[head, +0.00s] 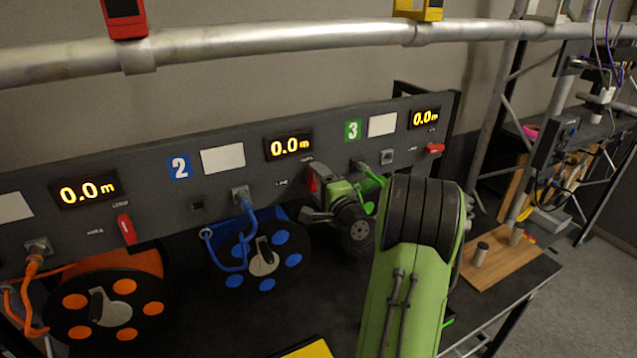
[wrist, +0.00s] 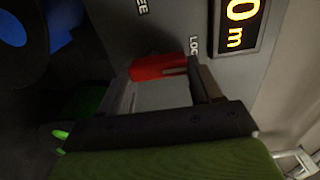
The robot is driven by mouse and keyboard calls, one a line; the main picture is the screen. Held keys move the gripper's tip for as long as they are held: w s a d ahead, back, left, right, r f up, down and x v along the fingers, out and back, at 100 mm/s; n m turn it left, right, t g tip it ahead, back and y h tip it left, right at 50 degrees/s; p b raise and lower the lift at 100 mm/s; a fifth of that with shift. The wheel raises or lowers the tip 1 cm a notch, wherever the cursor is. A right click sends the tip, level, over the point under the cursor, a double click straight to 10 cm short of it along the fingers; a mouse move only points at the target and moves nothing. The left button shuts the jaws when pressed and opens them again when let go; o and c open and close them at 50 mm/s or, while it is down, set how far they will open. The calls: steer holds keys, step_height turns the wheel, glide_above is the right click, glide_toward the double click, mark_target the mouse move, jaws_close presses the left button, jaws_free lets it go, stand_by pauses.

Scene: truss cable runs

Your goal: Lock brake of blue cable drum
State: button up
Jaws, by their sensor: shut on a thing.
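The blue cable drum (head: 265,258) hangs under the panel marked 2, with a blue cable and a black crank at its hub. Its edge shows in the wrist view (wrist: 14,28). Its red brake lever (head: 312,181) is on the panel below the middle display. My gripper (head: 322,193) is at this lever. In the wrist view the lever (wrist: 158,67) lies between the two fingers, and the gripper is shut on it. The lever stands upright relative to the panel, with one end near the LOCK label (wrist: 193,46). Part of the FREE label (wrist: 142,6) shows beside it.
The orange drum (head: 108,305) with its own red lever (head: 126,229) is at left. Another red lever (head: 434,149) is at right, by the third display. A truss pipe (head: 270,43) crosses above the panel. A wooden board (head: 510,262) lies on the table at right.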

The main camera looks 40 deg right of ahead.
steer(key=o, duration=1.1)
steer(key=shift+c, duration=0.2)
steer(key=b+v, duration=0.7)
steer(key=v, duration=0.8)
steer(key=shift+s+a, duration=0.2)
steer(key=shift+s, duration=0.15)
